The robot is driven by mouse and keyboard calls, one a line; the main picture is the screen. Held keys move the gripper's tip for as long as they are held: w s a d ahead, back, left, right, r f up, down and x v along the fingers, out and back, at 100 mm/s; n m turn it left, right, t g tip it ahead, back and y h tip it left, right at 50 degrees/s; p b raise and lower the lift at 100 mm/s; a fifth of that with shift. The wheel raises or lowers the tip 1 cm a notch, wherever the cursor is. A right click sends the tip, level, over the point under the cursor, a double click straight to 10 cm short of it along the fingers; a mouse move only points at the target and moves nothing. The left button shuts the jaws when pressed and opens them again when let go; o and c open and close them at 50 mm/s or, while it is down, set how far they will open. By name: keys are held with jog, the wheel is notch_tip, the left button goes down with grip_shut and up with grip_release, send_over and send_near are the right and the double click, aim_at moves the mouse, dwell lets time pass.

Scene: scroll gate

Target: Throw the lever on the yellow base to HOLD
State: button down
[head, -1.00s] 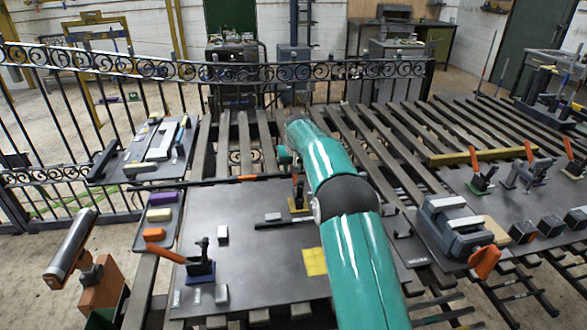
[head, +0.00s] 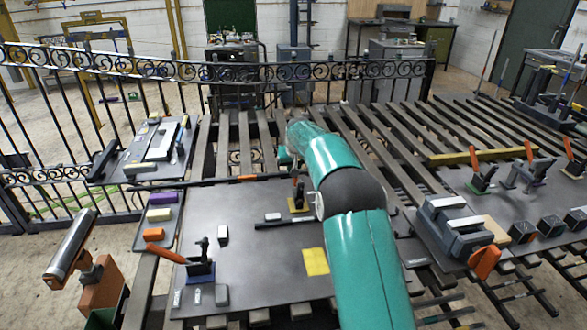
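The lever on the yellow base (head: 296,206) stands at the back right of the dark plate (head: 240,270), just left of my teal arm. Its orange-handled lever (head: 298,188) looks about upright and is partly hidden. My arm reaches over the plate, and its far end is close behind this lever. My gripper's fingers are hidden behind the arm, so I cannot tell whether they touch the lever or are open or shut. No HOLD label can be read.
A second orange-handled lever (head: 168,254) on a blue base (head: 200,271) tilts left at the front left. A yellow square (head: 316,262) and small grey blocks lie on the plate. A grey vise (head: 460,225) and more levers stand right. An iron railing (head: 150,68) runs behind.

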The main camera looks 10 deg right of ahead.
jog(key=shift+s+r+t, duration=0.65)
jog(key=shift+s+t, duration=0.2)
jog(key=shift+t, duration=0.45)
jog(key=shift+s+r+t, duration=0.6)
jog(key=shift+s+t, duration=0.25)
jog(key=shift+t, duration=0.45)
jog(key=c, duration=1.4)
grip_release()
jog(key=shift+o, duration=0.2)
jog(key=shift+s, duration=0.1)
jog(key=v, duration=1.3)
jog(key=shift+s+r, duration=0.2)
